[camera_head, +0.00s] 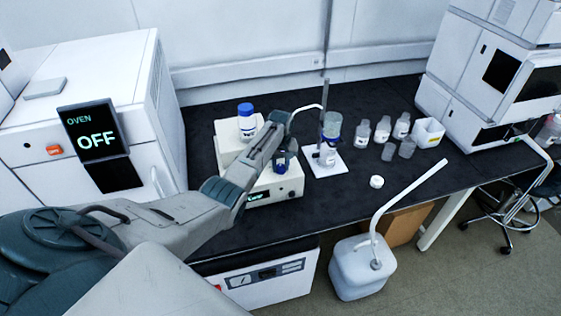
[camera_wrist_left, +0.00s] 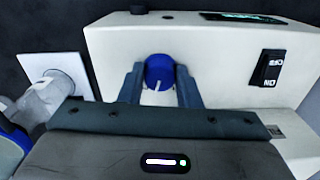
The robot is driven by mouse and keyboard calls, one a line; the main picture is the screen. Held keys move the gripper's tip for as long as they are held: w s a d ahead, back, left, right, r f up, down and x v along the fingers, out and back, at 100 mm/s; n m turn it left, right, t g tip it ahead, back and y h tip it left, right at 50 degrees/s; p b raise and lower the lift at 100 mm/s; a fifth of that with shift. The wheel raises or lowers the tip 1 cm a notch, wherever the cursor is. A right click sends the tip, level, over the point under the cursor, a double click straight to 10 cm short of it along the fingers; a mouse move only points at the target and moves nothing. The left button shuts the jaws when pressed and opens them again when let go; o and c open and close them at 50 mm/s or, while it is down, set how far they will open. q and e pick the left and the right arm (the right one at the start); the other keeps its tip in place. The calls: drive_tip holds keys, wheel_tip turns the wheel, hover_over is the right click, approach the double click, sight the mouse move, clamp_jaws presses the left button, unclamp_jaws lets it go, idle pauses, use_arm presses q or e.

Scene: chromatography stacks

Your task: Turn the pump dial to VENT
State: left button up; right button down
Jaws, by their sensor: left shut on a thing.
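The pump (camera_head: 288,190) is a white box with a green-lit display on the dark bench; it also fills much of the left wrist view (camera_wrist_left: 215,42). Its blue round dial (camera_wrist_left: 159,68) sits on the face below my wrist, with a white pointer line toward the bottom of that view. My left gripper (camera_head: 281,161) reaches down over the pump. Its two fingers (camera_wrist_left: 160,80) are on either side of the dial and shut on it. Dial lettering such as VENT is not legible. My right gripper is not in view.
A black ON/OFF switch (camera_wrist_left: 269,69) is on the pump. A blue-capped bottle (camera_head: 246,121) stands behind my arm. A stand with a flask (camera_head: 331,126) is close on the right, with several small bottles beyond. The oven (camera_head: 93,140) reads OFF at left.

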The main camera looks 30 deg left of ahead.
use_arm(q)
drive_tip(key=shift+w+r+n+p, duration=0.1)
drive_tip(key=shift+r+n+p, duration=0.2)
drive_tip(key=shift+n, duration=0.6)
drive_tip(key=n, duration=0.2)
drive_tip(key=shift+f+n+p, duration=0.2)
drive_tip(key=shift+n+p, duration=0.1)
drive_tip(key=shift+n, duration=0.1)
drive_tip(key=n, duration=0.3)
drive_tip(key=shift+n, duration=0.3)
drive_tip(key=shift+w+n, duration=0.1)
drive_tip(key=shift+n, duration=1.8)
drive_tip(key=o, duration=1)
drive_tip(key=shift+c, duration=0.2)
